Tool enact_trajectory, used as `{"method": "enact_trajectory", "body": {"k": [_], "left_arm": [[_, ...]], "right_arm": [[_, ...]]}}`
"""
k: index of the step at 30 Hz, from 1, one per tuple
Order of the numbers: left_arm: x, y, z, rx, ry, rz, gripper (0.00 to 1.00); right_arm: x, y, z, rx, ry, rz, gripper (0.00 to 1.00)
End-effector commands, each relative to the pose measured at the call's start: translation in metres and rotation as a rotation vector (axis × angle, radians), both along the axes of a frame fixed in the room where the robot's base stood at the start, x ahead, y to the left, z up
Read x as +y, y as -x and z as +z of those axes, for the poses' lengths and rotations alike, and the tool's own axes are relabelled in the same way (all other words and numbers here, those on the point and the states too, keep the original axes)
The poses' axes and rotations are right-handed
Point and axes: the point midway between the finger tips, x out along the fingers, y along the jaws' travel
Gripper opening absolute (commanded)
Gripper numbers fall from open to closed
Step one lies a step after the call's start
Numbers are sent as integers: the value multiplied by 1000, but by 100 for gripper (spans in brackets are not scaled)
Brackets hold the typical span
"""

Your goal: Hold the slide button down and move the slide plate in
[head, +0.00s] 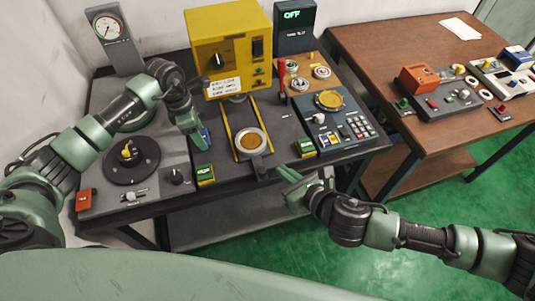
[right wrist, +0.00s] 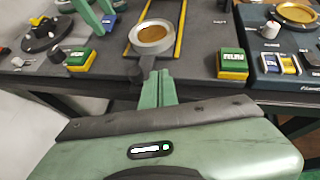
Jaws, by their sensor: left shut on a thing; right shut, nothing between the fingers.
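The slide plate (head: 251,142) carries a pale ring with a brown centre and sits between two yellow rails. It also shows in the right wrist view (right wrist: 151,38), with a dark handle (right wrist: 146,76) at its front. My left gripper (head: 197,140) is down on the table left of the rails, shut at a small blue button (head: 205,135) that its fingers partly hide. How far the button is pressed cannot be told. My right gripper (head: 281,173) is shut and empty, its fingertips (right wrist: 159,74) close by the plate's handle. Whether they touch it is unclear.
Green RUN buttons stand left (head: 205,174) and right (head: 305,148) of the slide. A yellow machine (head: 231,48) stands behind the rails. A keypad panel (head: 340,123) is at the right. A dark turntable (head: 131,162) is at the left.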

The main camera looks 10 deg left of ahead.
Motion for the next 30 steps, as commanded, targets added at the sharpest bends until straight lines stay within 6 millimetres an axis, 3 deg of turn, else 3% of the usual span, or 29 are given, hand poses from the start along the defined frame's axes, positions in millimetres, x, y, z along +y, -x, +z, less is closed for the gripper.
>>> {"method": "enact_trajectory", "body": {"k": [7, 12, 30], "left_arm": [[-3, 5, -5, 18, 3, -5, 16], [-3, 5, -6, 18, 3, -5, 16], [-3, 5, -6, 18, 3, -5, 16]], "right_arm": [[35, -32, -27, 2, -2, -2, 0], [52, -49, -25, 2, -3, -2, 0], [62, -59, -25, 2, -3, -1, 0]]}}
